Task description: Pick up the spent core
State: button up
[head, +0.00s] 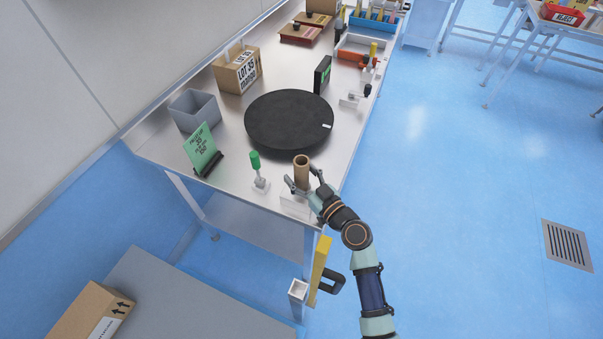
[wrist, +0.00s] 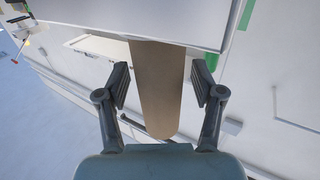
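The spent core (head: 302,168) is a brown cardboard tube standing upright near the front right corner of the steel bench, its open top showing. In the wrist view the core (wrist: 158,95) runs down between the two finger pads. My gripper (head: 301,177) is open, with one finger on each side of the core. In the wrist view, my gripper (wrist: 161,82) shows a visible gap between each pad and the tube. The core's lower end is partly hidden in the head view by the gripper and a small clear plate.
A large black disc (head: 289,119) lies just behind the core. A green-topped stand (head: 256,168) is close on the left, with a green sign (head: 202,150) and a grey bin (head: 195,110) beyond. A yellow bar (head: 320,265) hangs by the bench's front edge. Open floor lies right.

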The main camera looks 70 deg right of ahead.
jog(key=c, duration=0.9)
notch_tip(320, 180, up, 20)
jog(key=p, duration=0.6)
